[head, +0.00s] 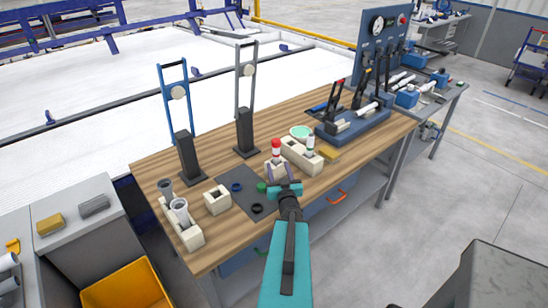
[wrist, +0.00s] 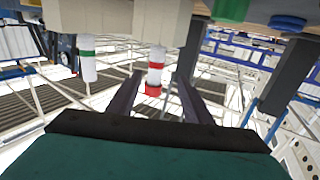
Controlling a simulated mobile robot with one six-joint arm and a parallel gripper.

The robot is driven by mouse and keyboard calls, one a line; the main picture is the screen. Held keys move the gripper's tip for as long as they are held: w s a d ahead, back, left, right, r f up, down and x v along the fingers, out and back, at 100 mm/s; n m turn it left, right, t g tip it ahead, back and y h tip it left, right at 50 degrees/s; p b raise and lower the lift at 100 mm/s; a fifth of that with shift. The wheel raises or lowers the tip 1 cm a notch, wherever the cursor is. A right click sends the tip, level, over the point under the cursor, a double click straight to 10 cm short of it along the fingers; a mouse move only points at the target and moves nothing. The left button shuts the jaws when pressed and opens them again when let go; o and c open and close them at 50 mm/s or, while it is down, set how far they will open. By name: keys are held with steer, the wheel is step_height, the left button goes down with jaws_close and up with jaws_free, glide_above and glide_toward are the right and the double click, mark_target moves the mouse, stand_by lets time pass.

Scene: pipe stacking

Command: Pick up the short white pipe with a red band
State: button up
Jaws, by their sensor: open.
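The short white pipe with a red band (head: 276,150) stands upright in a beige block (head: 268,167) on the wooden workbench. Its top end is also red. In the wrist view, which looks upside down, the same pipe (wrist: 155,72) points downward from its block. My gripper (head: 279,174) is open and empty, on the near side of the pipe. In the wrist view the fingers (wrist: 158,95) appear to either side of the pipe's red end. Whether they touch it or how deep it sits between them, I cannot tell.
A green-banded white pipe (head: 310,145) stands in a longer beige block (head: 301,158) to the right. Two tall stands (head: 188,155) (head: 245,130) and a blue gauge panel (head: 377,45) are behind. A dark mat (head: 247,190) lies left.

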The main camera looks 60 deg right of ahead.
mark_target(276, 155)
steer(key=shift+d+f, duration=0.1)
steer(key=shift+d, duration=0.1)
steer(key=b+x, duration=0.2)
steer(key=shift+w+d+b, duration=0.15)
steer(key=shift+d+b, duration=0.05)
steer(key=shift+b, duration=0.15)
steer(key=shift+w+f+b, duration=0.1)
steer(key=shift+w+b, duration=0.05)
steer(key=shift+b, duration=0.35)
steer(key=w+d+b, duration=0.1)
steer(key=b, duration=0.4)
steer(key=d+b, duration=0.1)
steer(key=b, duration=0.6)
steer(key=shift+w, duration=0.3)
steer(key=shift+w+d, duration=0.15)
steer(key=shift+b+x, duration=1)
steer(key=shift+w+d+r, duration=0.1)
steer(key=shift+d+r, duration=0.1)
